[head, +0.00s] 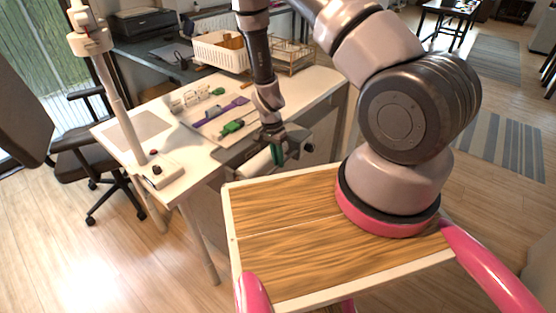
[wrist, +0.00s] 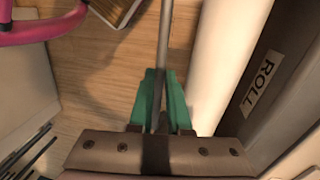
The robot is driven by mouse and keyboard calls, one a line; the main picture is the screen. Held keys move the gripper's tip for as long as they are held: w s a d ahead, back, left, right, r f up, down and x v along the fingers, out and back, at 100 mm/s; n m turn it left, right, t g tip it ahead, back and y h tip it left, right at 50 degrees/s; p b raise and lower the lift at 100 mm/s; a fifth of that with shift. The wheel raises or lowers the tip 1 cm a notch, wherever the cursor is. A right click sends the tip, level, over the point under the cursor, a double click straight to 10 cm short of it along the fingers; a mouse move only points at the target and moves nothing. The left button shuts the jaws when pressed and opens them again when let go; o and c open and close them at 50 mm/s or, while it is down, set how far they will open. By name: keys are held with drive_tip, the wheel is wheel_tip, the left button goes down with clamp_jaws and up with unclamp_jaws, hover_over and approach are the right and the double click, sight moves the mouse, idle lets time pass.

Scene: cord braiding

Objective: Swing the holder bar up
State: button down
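The holder bar (wrist: 165,38) is a thin grey metal rod. In the wrist view it runs from the top edge down between the two green fingers of my gripper (wrist: 160,85). The fingers lie close against both sides of the bar, so my gripper looks shut on it. A white roll (wrist: 225,60) lies right beside the bar, next to a dark panel labelled ROLL (wrist: 262,75). In the head view my gripper (head: 278,153) is at the table's front edge by the white roll (head: 256,166); the bar is mostly hidden there.
The white table (head: 110,130) carries a mat with green and purple tools (head: 222,116), a white basket (head: 218,54) and a wire rack (head: 288,56). A white post (head: 122,115) stands at its left. An office chair (head: 85,150) is beyond. Wooden floor (head: 90,260) is clear at left.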

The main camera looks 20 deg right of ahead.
drive_tip(key=shift+w+a+g+h, duration=0.3)
drive_tip(key=shift+w+g+h, duration=0.2)
drive_tip(key=shift+g, duration=0.2)
drive_tip(key=c, duration=0.9)
unclamp_jaws()
drive_tip(key=shift+o, duration=0.2)
drive_tip(key=shift+r, duration=0.1)
drive_tip(key=v, duration=1)
drive_tip(key=shift+r, duration=0.3)
drive_tip(key=shift+a, duration=0.15)
